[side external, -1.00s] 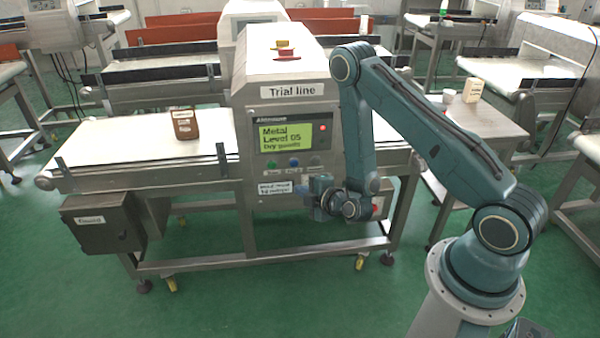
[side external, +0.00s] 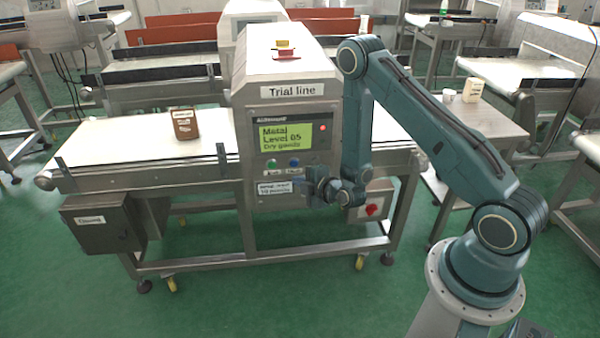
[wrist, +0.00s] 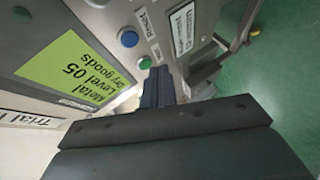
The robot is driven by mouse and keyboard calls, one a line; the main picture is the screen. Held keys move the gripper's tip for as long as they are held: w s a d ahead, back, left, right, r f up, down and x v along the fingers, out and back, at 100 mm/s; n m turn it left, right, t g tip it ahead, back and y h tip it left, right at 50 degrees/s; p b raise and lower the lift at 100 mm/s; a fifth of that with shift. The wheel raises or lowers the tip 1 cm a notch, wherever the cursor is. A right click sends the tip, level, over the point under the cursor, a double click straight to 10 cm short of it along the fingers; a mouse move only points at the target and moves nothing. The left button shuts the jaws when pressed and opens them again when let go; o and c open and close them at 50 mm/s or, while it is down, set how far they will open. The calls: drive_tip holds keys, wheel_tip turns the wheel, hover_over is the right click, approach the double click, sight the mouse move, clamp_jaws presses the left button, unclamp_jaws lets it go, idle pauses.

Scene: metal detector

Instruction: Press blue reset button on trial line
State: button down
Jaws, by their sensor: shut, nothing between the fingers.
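The trial line detector (side external: 290,70) has a front panel with a lit green screen (side external: 280,137). Below the screen are a green button (side external: 271,164) and, to its right, the blue button (side external: 294,162). The blue button shows uncovered in the wrist view (wrist: 129,38), beside a "Reset" label (wrist: 145,20). The green button is at the fingertips' edge there (wrist: 145,62). My gripper (side external: 314,182) is shut and empty, in front of the panel, below and right of the blue button in the side view. Its dark fingers show in the wrist view (wrist: 158,78). No contact is visible.
A brown pack (side external: 184,124) stands on the conveyor belt (side external: 120,142). A box with a red switch (side external: 371,210) sits below right of my gripper. A red and yellow stop button (side external: 284,50) tops the detector. A side table (side external: 490,125) stands to the right.

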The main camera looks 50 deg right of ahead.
sight(294, 163)
drive_tip(key=shift+w+d, duration=1.4)
drive_tip(key=shift+d, duration=0.15)
drive_tip(key=shift+w+d+r, duration=0.1)
drive_tip(key=shift+w, duration=0.05)
idle(1.5)
drive_tip(key=shift+w+d, duration=0.2)
drive_tip(key=shift+w+d, duration=0.25)
drive_tip(key=shift+d, duration=0.05)
idle(1.0)
drive_tip(key=shift+s+a, duration=0.1)
drive_tip(key=shift+a, duration=0.05)
idle(0.3)
drive_tip(key=shift+s+a, duration=0.45)
drive_tip(key=shift+s+a, duration=0.1)
idle(0.3)
